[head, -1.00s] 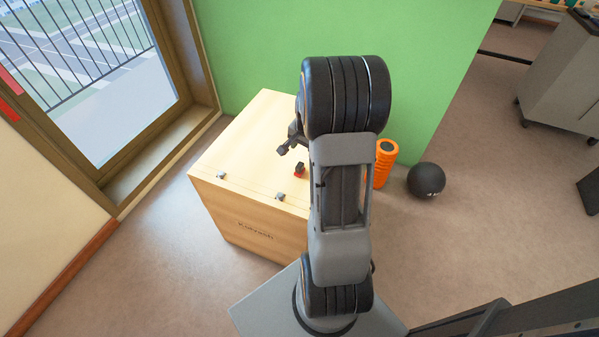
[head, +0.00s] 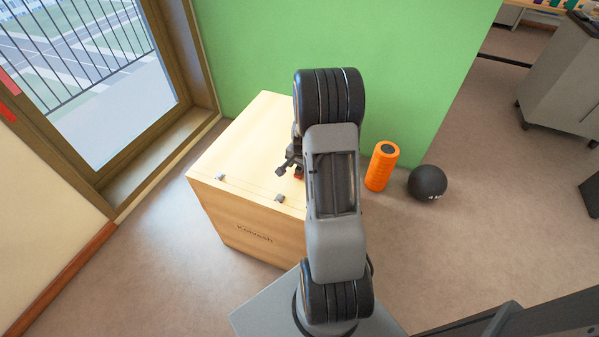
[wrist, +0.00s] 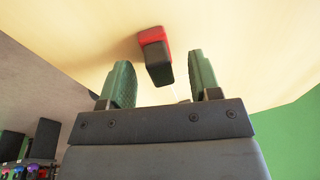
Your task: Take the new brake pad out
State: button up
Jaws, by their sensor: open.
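A wooden box (head: 235,150) with a flat, closed top stands on the floor in the head view. A small red and black block (wrist: 154,54) stands up from its pale top. The block also shows in the head view (head: 299,177), partly covered by my arm. I cannot tell if it is a handle or a loose piece. My gripper (wrist: 161,62) is open, with one green finger on each side of the block and visible gaps. No brake pad can be made out, and the inside of the box is hidden.
Two metal latches (head: 219,177) (head: 279,198) sit along the box's front edge. An orange foam roller (head: 382,166) and a black ball (head: 427,183) stand to the right. A green wall (head: 240,50) rises behind, and a glazed door is at the left.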

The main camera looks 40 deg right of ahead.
jog(key=shift+c, duration=0.2)
grip_shut()
dwell(0.4)
